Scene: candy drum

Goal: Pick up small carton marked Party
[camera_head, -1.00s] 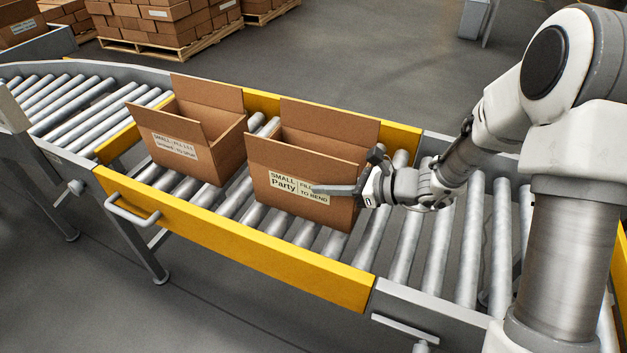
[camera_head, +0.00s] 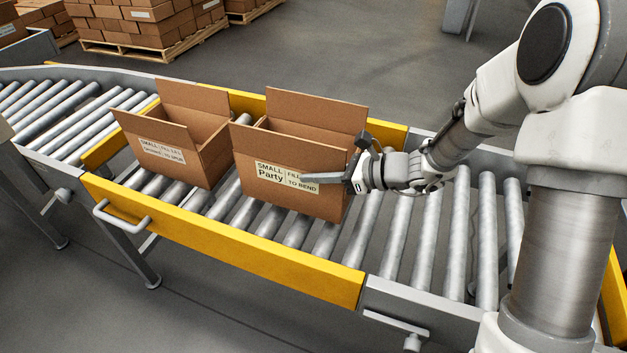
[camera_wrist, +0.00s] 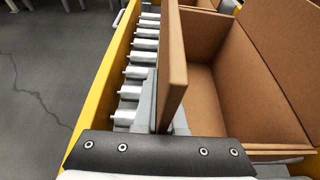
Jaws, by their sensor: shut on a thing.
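The small carton marked Party (camera_head: 285,203) is an open brown box with raised flaps and a white label on its front. It is over the conveyor rollers, slightly raised as far as I can tell; a gap underneath is not clear. My gripper (camera_head: 322,177) is at its right front, shut on the front wall. One finger lies across the label, covering part of it; the other is hidden inside. In the wrist view the carton wall (camera_wrist: 176,65) stands between the fingers of my gripper (camera_wrist: 163,108).
A second open carton (camera_head: 165,175) stands close on the left, its label hard to read. Yellow rails (camera_head: 230,238) border the rollers (camera_head: 400,235) front and back. Rollers to the right are bare. Pallets of boxes (camera_head: 145,35) stand behind on the floor.

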